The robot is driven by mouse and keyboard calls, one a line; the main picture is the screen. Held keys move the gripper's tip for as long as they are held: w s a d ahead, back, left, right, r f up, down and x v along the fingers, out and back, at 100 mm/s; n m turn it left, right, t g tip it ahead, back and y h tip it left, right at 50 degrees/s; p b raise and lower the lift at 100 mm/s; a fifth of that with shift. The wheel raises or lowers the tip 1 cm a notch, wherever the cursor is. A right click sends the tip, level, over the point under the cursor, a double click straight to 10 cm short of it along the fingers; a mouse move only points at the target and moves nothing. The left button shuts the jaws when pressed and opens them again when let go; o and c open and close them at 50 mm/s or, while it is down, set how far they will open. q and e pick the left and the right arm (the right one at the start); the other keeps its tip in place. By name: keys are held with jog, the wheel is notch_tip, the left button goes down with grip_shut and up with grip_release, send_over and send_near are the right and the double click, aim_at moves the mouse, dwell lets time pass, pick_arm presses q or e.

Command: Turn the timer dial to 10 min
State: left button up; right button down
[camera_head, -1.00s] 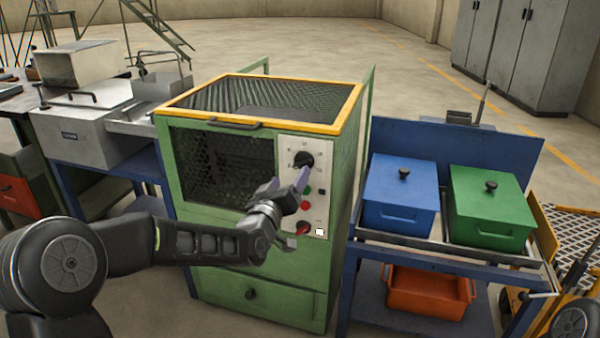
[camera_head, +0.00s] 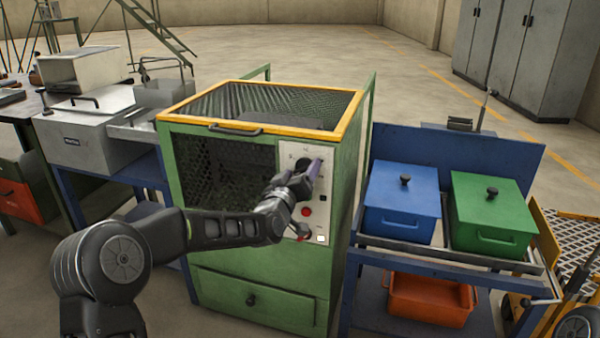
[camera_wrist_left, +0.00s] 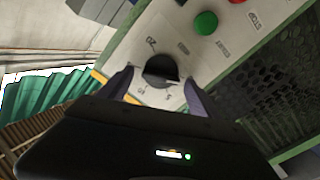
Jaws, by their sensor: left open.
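The timer dial (camera_wrist_left: 161,69) is a round black knob on the furnace's pale control panel (camera_head: 318,152). In the head view it is mostly hidden behind my left gripper (camera_head: 312,170). In the left wrist view the open fingers of my left gripper (camera_wrist_left: 158,80) stand one on each side of the dial, with gaps visible between them and the knob. I cannot tell whether the fingertips reach past its front face. My right gripper is out of view.
A green button (camera_wrist_left: 205,23) and a red button (camera_head: 306,212) sit near the dial, with a red-handled switch (camera_head: 302,235) lower down. The green furnace (camera_head: 245,260) has a yellow-framed mesh top. Blue (camera_head: 402,200) and green (camera_head: 490,213) lidded boxes stand to the right.

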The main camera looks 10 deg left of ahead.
pick_arm(q)
jog(key=shift+c, duration=0.5)
jog(key=c, duration=1.3)
